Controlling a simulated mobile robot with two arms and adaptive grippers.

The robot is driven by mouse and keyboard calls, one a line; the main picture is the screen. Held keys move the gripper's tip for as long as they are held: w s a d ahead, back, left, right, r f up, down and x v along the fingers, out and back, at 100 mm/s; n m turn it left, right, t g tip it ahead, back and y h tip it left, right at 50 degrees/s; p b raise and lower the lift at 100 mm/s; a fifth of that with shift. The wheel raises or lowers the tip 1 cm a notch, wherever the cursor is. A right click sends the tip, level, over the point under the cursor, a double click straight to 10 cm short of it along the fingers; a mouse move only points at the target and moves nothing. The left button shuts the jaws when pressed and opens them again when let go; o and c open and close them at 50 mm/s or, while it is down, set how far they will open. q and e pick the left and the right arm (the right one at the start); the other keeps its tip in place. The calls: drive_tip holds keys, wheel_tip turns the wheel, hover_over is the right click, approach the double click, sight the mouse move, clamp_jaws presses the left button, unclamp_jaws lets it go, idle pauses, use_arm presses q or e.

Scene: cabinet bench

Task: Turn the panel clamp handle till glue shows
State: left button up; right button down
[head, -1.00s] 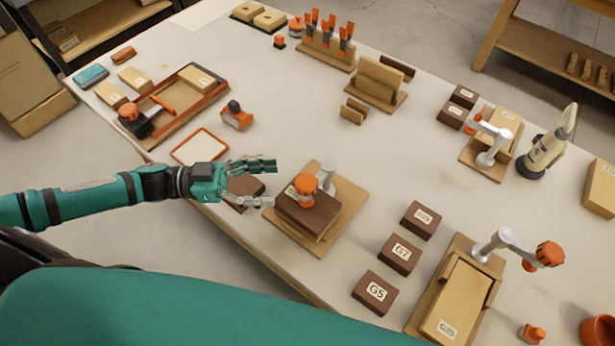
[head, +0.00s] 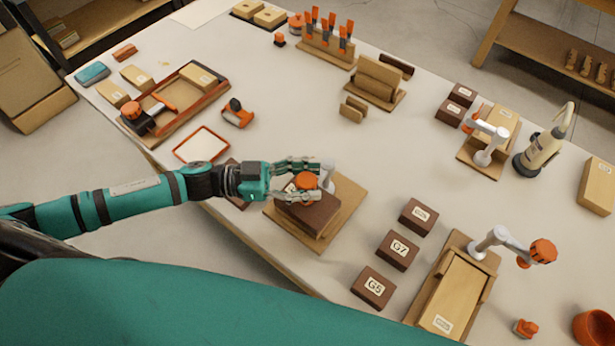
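A clamp with a round orange handle (head: 306,180) and a grey arm stands on a wooden base board (head: 343,210) in the middle of the bench. A dark brown block (head: 310,214) lies under the handle. My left gripper (head: 308,180) is at this clamp, one finger on the far side of the handle and one on the near side. The fingers look spread, and I cannot tell whether they touch it. The pale label by the handle is partly hidden by my fingers. No glue can be made out at the block. My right gripper is not in view.
Another clamp with an orange handle (head: 543,251) stands over a pale panel (head: 450,297) at lower right. Labelled brown blocks (head: 398,251) lie between the two. A glue bottle (head: 543,150) stands at far right. A white tray (head: 201,146) lies left of my gripper.

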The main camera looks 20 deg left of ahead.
use_arm(q)
drive_tip(key=c, duration=0.8)
drive_tip(key=shift+m+g+h, duration=0.3)
drive_tip(key=shift+m+g, duration=0.6)
drive_tip(key=shift+g, duration=0.5)
drive_tip(key=o, duration=1.3)
drive_tip(key=shift+c, duration=0.2)
drive_tip(key=s+a, duration=0.2)
drive_tip(key=a, duration=1)
drive_tip(key=shift+w, duration=0.1)
